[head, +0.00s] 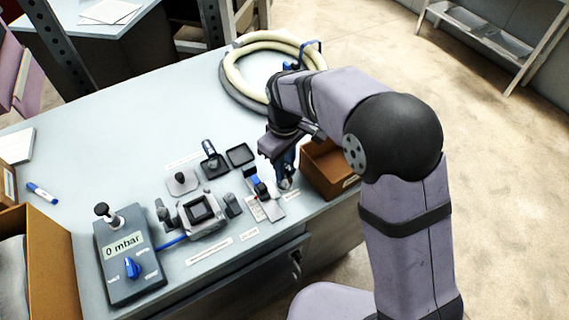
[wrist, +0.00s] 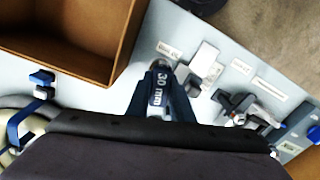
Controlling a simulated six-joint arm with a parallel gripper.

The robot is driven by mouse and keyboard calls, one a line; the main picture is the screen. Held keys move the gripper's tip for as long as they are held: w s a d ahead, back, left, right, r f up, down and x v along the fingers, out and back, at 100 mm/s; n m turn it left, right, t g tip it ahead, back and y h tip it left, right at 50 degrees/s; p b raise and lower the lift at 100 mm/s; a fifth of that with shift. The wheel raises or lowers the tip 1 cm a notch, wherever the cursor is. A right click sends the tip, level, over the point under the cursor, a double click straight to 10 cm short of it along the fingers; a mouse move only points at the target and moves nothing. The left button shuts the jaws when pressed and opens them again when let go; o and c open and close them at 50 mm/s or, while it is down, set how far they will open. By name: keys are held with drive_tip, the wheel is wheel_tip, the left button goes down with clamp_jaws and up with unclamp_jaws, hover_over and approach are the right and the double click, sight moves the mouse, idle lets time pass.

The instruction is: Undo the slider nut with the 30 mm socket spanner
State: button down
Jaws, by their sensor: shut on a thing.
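My gripper (head: 284,160) is over the right part of the bench, pointing down. In the wrist view its dark fingers (wrist: 161,100) are shut on the socket spanner (wrist: 158,90), which is marked "30 mm". In the head view the spanner's grey lower end (head: 285,183) shows below the fingers, beside the left wall of the brown box. I cannot tell whether it touches the bench. The sheeter's square grey block (head: 201,212) with a black centre stands to the left of my gripper. I cannot make out the slider nut in either view.
An open brown box (head: 325,172) is close right of my gripper. Small black trays (head: 240,155), a blue-topped piece (head: 257,186) and a pale plate (head: 270,209) are nearby. A "0 mbar" box (head: 128,258) stands front left. Coiled hose (head: 245,95) lies behind.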

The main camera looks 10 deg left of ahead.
drive_tip(key=shift+r, duration=0.1)
drive_tip(key=shift+n+p, duration=0.5)
drive_tip(key=shift+n, duration=1.3)
drive_tip(key=shift+n+p, duration=0.55)
drive_tip(key=shift+n, duration=1.25)
drive_tip(key=shift+n, duration=0.8)
drive_tip(key=shift+w+n+p, duration=0.1)
drive_tip(key=shift+n+p, duration=0.35)
drive_tip(key=shift+n, duration=0.55)
